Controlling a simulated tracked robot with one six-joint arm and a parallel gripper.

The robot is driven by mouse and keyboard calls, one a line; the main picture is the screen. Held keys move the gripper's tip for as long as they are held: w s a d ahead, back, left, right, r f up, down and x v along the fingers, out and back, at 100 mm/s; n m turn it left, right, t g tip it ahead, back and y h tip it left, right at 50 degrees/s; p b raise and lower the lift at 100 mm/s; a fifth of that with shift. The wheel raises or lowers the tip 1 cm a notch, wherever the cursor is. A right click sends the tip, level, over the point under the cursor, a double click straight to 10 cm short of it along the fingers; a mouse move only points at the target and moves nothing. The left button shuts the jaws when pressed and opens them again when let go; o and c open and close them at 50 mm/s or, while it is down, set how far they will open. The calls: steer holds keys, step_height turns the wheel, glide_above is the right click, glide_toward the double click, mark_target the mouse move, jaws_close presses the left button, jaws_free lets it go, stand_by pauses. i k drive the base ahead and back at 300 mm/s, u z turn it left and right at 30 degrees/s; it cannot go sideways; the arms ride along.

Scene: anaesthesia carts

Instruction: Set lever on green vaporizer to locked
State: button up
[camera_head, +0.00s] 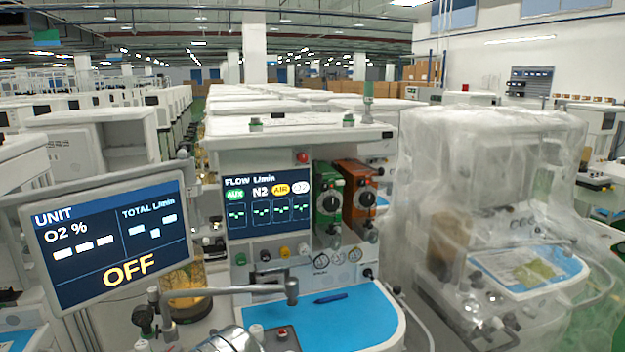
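The green vaporizer (322,182) is mounted upright on the front of the middle anaesthesia cart, right of the flow screen. It has a round dial with a black and white face (332,203) and a silver part below it. Its lever is too small to make out, so I cannot tell its position. An orange vaporizer (352,172) with a similar dial stands close on its right. I do not see my gripper's fingers in this view, and nothing is touching the green vaporizer.
A tilted monitor (108,240) reading "OFF" stands at left. A grey jointed bar (225,290) crosses in front of the blue work surface (360,318), where a dark pen (331,298) lies. A plastic-wrapped cart (490,190) is at right. The space directly before the vaporizers looks clear.

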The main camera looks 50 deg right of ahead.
mark_target(318, 176)
steer(key=u, duration=0.05)
steer(key=k, duration=1.3)
steer(key=z, duration=0.6)
steer(key=i, duration=1.3)
steer(key=z, duration=0.05)
